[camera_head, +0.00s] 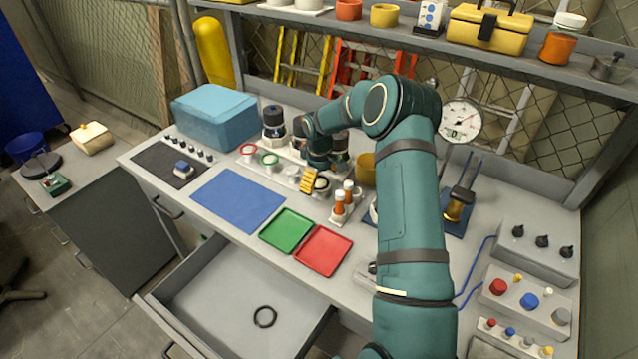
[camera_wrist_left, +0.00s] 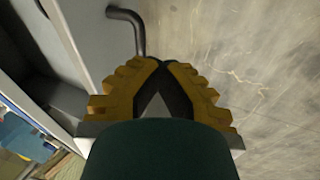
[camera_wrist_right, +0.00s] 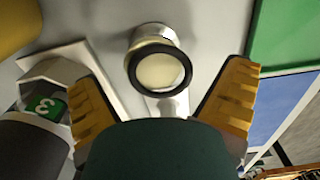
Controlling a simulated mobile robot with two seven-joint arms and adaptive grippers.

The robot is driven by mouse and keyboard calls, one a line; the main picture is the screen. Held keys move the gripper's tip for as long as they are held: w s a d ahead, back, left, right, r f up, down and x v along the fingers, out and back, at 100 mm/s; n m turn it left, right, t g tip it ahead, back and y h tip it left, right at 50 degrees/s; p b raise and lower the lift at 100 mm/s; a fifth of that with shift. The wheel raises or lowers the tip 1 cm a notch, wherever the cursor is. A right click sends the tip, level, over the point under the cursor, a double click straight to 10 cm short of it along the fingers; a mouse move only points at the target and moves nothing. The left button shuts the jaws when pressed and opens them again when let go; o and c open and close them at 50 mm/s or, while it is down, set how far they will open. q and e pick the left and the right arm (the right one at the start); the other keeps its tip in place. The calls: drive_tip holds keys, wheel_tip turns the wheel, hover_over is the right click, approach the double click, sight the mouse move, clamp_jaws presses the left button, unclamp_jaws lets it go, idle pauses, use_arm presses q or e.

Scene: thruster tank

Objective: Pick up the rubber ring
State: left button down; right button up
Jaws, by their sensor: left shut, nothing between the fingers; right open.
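A black ring (camera_wrist_right: 184,82) sits around the end of a pale round post (camera_wrist_right: 156,70) in the right wrist view. It also shows in the head view (camera_head: 322,190) beside my right gripper's yellow finger. My right gripper (camera_head: 312,181) is open, with one finger on either side of this ring and visible gaps between. Another black ring (camera_head: 265,317) lies flat in the open drawer (camera_head: 215,290). I cannot tell by sight which ring is rubber. My left gripper (camera_wrist_left: 160,66) is shut and empty, beside a dark drawer handle (camera_wrist_left: 130,22); it is outside the head view.
Posts with a red ring (camera_head: 248,149) and a green ring (camera_head: 270,159) stand left of the right gripper. Dark canisters (camera_head: 273,122) stand behind. Orange-and-white bottles (camera_head: 339,207) stand close at right. Green (camera_head: 287,230) and red (camera_head: 323,250) trays lie in front.

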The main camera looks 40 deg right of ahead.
drive_tip(key=shift+f, duration=0.1)
idle(0.3)
drive_tip(key=c, duration=0.9)
